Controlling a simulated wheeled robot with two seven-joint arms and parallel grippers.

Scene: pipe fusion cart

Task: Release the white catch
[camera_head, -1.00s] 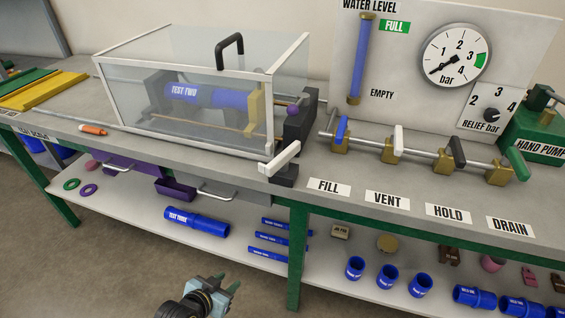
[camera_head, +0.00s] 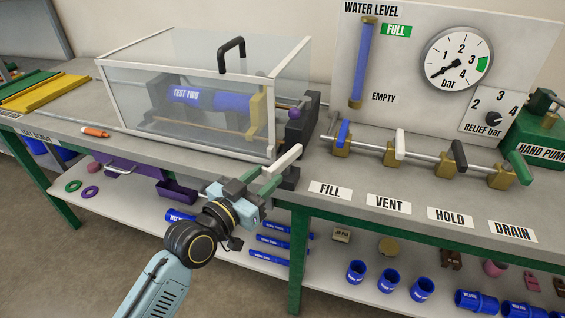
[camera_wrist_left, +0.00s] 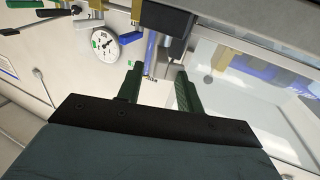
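The white catch (camera_head: 285,158) is a white bar at the front right corner of the clear-lidded box (camera_head: 190,95), beside a dark block. My left gripper (camera_head: 272,181) is just below and in front of the catch, its fingers pointing at it. In the left wrist view the two green fingers (camera_wrist_left: 158,88) stand apart with nothing clearly held between them. I cannot clearly make out the catch in that view. Whether a finger touches the catch cannot be told. My right gripper is not in view.
The closed box with a black handle (camera_head: 232,54) holds the blue TEST TWO pipe (camera_head: 187,94). To the right is a row of valves, with the white VENT lever (camera_head: 400,144). A gauge panel (camera_head: 400,75) stands behind.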

